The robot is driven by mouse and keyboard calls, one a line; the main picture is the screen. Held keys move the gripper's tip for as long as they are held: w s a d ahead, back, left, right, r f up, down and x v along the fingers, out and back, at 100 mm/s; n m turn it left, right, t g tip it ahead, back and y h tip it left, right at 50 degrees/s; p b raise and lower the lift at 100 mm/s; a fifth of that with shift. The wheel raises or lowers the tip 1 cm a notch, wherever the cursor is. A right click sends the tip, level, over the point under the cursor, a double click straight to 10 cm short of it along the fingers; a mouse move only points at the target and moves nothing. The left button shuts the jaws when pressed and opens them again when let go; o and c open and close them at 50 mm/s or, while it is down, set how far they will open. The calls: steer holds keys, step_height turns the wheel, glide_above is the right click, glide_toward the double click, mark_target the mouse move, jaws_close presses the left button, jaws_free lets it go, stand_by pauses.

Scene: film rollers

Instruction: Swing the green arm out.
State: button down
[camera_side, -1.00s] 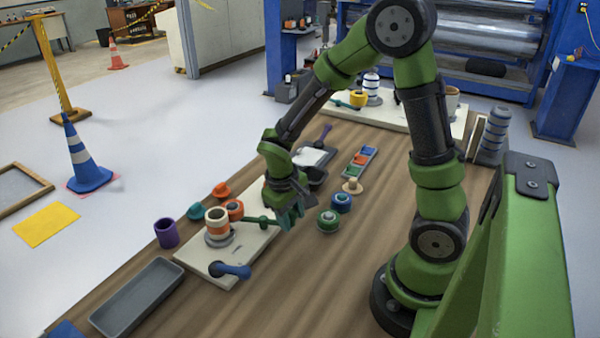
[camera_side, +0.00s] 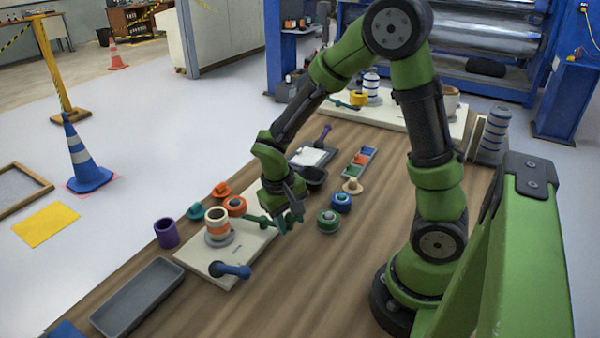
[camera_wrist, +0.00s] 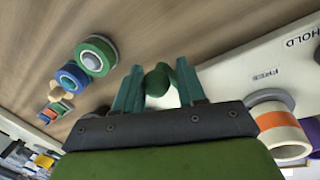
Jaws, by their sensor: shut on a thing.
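The green arm (camera_side: 258,220) is a short bar with a rounded end, mounted on the near cream board (camera_side: 245,265). My gripper (camera_side: 288,222) is low over the board's right edge, its fingers shut around the arm's free end. In the wrist view, the green knob of the arm (camera_wrist: 157,80) sits between the two teal fingertips of my gripper (camera_wrist: 158,90). A blue arm (camera_side: 232,270) lies at the board's near edge. A roller with white and orange bands (camera_side: 217,226) stands upright on the board, left of the green arm; it also shows in the wrist view (camera_wrist: 278,128).
Green (camera_side: 328,220) and blue (camera_side: 341,203) rolls lie right of my gripper. A purple cup (camera_side: 166,233), teal and orange pieces stand left of the board. A grey tray (camera_side: 138,297) lies at the near left. The wood table right of the board's near end is clear.

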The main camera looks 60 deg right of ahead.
steer(key=shift+w+a+m, duration=0.1)
steer(key=shift+a+m, duration=0.35)
steer(key=shift+m, duration=0.45)
steer(key=shift+a+m, duration=0.4)
steer(key=shift+m, duration=0.5)
steer(key=shift+w+a+m+g+y, duration=0.2)
steer(key=shift+a+m+g+y, duration=0.35)
steer(key=shift+m, duration=0.75)
steer(key=shift+a, duration=0.25)
steer(key=c, duration=1.1)
jaws_free()
steer(key=shift+o, duration=1.3)
steer(key=shift+a, duration=0.1)
steer(key=shift+w+r, duration=0.1)
